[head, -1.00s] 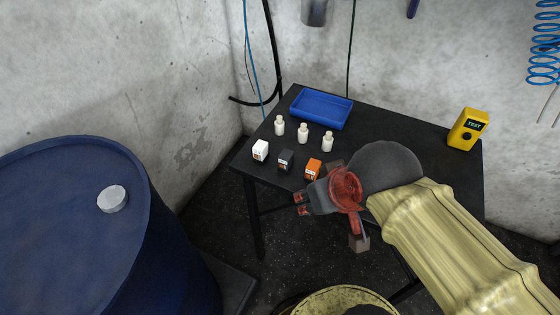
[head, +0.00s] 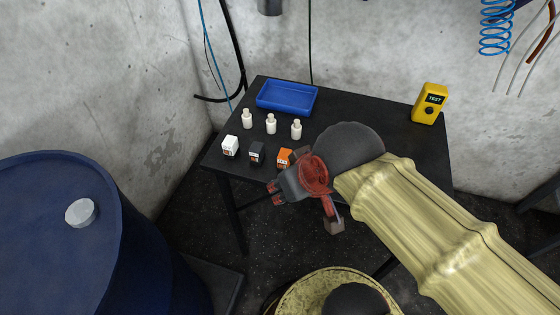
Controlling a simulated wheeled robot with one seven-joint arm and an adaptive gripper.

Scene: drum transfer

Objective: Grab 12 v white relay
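The white relay (head: 230,147) is a small white block with a dark and orange marking on its front. It stands upright at the left front of the black table, at the left end of a row of three relays. My gripper (head: 318,190) is to the right of it, over the table's front edge. Its two fingers are spread wide apart, with nothing seen between them. The gripper is clear of the white relay. The space just beneath the gripper is hidden by it.
A black relay (head: 257,153) and an orange relay (head: 285,158) stand right of the white one. Three white bottles (head: 271,125) and a blue tray (head: 287,98) are behind. A yellow tester (head: 429,104) stands on the right. A blue drum (head: 60,235) is at left.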

